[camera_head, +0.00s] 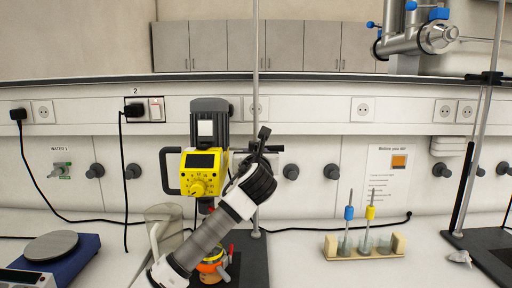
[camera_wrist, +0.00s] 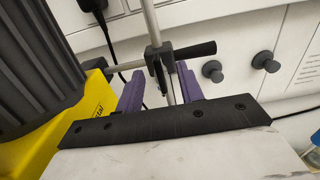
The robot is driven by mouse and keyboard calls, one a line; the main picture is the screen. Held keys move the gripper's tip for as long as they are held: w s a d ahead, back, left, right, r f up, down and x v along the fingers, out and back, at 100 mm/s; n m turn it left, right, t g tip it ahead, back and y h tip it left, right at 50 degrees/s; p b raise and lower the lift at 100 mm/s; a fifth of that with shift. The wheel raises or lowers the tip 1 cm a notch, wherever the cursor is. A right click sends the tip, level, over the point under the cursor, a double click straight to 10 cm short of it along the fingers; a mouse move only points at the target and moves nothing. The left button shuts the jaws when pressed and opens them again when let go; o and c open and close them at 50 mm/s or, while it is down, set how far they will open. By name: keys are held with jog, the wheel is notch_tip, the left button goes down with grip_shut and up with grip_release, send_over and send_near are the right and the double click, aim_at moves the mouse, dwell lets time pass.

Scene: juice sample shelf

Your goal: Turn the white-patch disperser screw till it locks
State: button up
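The yellow and grey disperser (camera_head: 203,172) hangs on a metal stand rod (camera_head: 255,70), with a white patch (camera_head: 205,128) on its motor housing. It also fills the left of the wrist view (camera_wrist: 35,75). A dark clamp (camera_wrist: 160,55) joins its arm to the rod, with a black screw handle (camera_wrist: 195,49) sticking out to the right. In the head view the handle (camera_head: 264,132) shows just above my wrist. My gripper (camera_wrist: 158,82) has its two purple fingers apart on either side of the rod and a dark flat clamp part. I see no clear contact.
An orange-based vessel (camera_head: 215,265) stands below the disperser, beside a clear jug (camera_head: 165,222). A blue hotplate (camera_head: 62,258) is at left. Another stand with a metal device (camera_head: 420,40) is far right.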

jog(key=shift+w, duration=0.5)
grip_shut()
